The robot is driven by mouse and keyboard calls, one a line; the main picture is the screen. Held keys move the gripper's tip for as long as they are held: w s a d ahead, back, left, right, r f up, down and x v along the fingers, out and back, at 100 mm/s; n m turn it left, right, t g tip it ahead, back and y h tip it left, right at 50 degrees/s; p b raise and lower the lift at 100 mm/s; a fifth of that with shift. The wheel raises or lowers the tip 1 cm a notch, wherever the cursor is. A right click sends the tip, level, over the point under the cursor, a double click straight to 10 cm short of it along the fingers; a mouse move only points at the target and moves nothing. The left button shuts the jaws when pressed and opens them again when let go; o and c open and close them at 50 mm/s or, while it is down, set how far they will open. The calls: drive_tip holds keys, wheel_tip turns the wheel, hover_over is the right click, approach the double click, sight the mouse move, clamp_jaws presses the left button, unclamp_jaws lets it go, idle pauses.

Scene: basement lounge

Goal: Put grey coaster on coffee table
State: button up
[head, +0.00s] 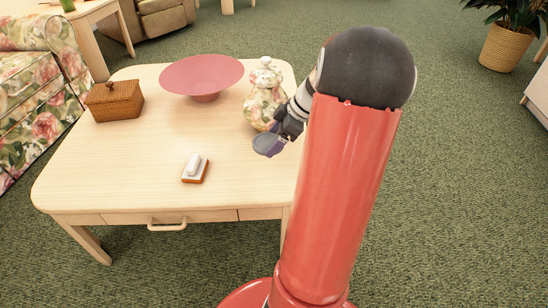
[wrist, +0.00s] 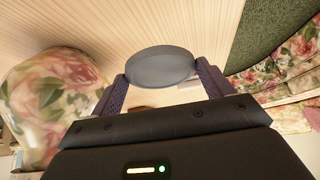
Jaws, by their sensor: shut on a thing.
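The grey coaster (wrist: 160,66) is a round disc between my gripper's two fingers in the wrist view. In the head view the coaster (head: 267,145) is at the right part of the coffee table (head: 110,170), in front of a floral jar. My gripper (head: 279,139) is shut on the coaster; it also shows in the wrist view (wrist: 160,84). I cannot tell for sure whether the coaster touches the tabletop or is held just above it. The coffee table is light wood with a drawer.
On the table are the lidded floral jar (head: 264,98) close behind my gripper, a pink bowl (head: 203,75), a wicker box (head: 115,101) and a small orange-based block with a white top (head: 195,168). The front left of the tabletop is clear. A floral sofa (head: 35,95) stands at left.

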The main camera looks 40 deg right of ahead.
sight(268, 164)
drive_tip(key=shift+f+b, duration=0.4)
drive_tip(key=shift+f, duration=3.2)
drive_tip(key=shift+f, duration=0.15)
drive_tip(key=o, duration=0.9)
